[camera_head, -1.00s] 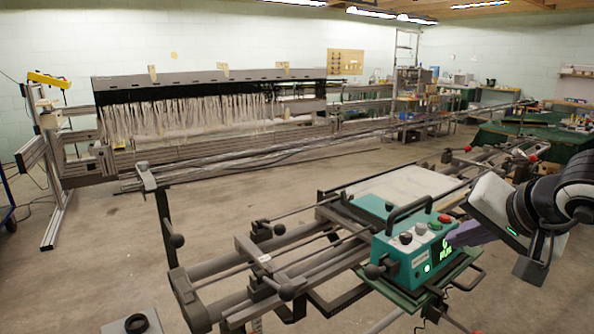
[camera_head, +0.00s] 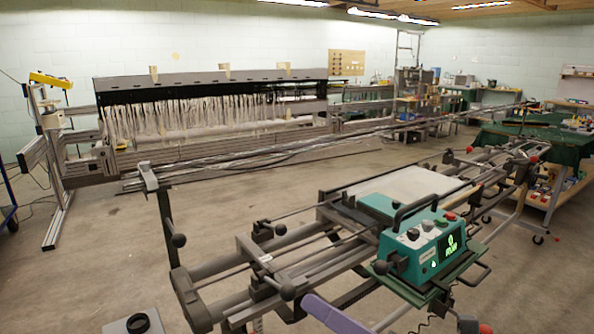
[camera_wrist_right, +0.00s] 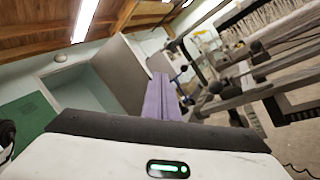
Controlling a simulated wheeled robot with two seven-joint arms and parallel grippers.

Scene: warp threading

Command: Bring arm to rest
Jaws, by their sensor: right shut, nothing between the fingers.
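My right gripper (camera_head: 312,303) shows at the bottom centre of the head view as a purple finger piece, with the rest of the arm below the frame. It is left of the teal control box (camera_head: 397,248), in front of the frame's rails, and appears apart from the box. In the right wrist view the purple fingers (camera_wrist_right: 163,98) are together, with nothing held. The box has a black handle, knobs, a red button and a lit green display.
The metal rail frame (camera_head: 250,250) carrying the box fills the foreground. A long warp machine (camera_head: 215,90) with hanging white threads stands at the back left. A green-topped table (camera_head: 545,145) is at the right.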

